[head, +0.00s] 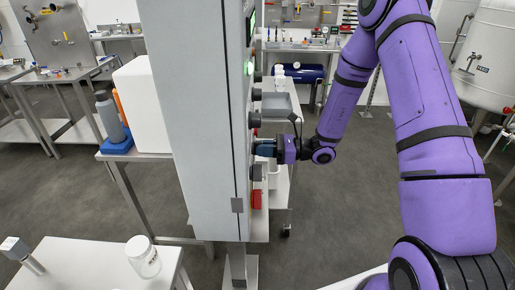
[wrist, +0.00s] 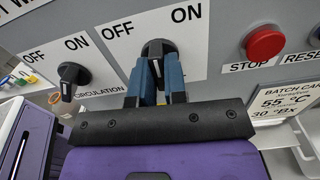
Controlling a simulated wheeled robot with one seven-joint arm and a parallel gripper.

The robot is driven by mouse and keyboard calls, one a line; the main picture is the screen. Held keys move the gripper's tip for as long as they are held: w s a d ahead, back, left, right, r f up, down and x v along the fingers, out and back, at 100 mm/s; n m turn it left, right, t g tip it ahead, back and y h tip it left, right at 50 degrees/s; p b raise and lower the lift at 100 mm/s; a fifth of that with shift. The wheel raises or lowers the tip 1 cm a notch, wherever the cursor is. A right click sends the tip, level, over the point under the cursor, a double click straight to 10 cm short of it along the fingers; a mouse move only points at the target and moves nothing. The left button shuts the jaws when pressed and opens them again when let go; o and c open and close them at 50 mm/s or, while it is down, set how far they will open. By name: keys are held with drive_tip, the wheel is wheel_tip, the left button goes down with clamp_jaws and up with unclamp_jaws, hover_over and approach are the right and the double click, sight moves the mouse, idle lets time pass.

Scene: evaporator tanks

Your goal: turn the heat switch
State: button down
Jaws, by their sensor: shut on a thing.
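In the wrist view a black rotary switch (wrist: 156,46) sits on the grey panel between the words OFF on its left and ON on its right. Its name label is hidden behind my gripper (wrist: 157,66), so I cannot read whether it is the heat switch. The two blue fingers are shut on the switch's handle, one on each side. The handle's pointing direction is mostly hidden by the fingers. In the head view my gripper (head: 263,147) reaches from the right to the front of the tall grey cabinet (head: 190,110).
A second black switch (wrist: 73,76), labelled CIRCULATION, is to the left of my gripper. A red STOP button (wrist: 264,43) is to the right, above a batch card (wrist: 288,100). In the head view, a white table with a jar (head: 143,257) stands at the lower left.

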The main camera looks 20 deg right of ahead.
drive_tip(key=shift+n, duration=1.1)
drive_tip(key=shift+n, duration=1)
drive_tip(key=shift+n, duration=1)
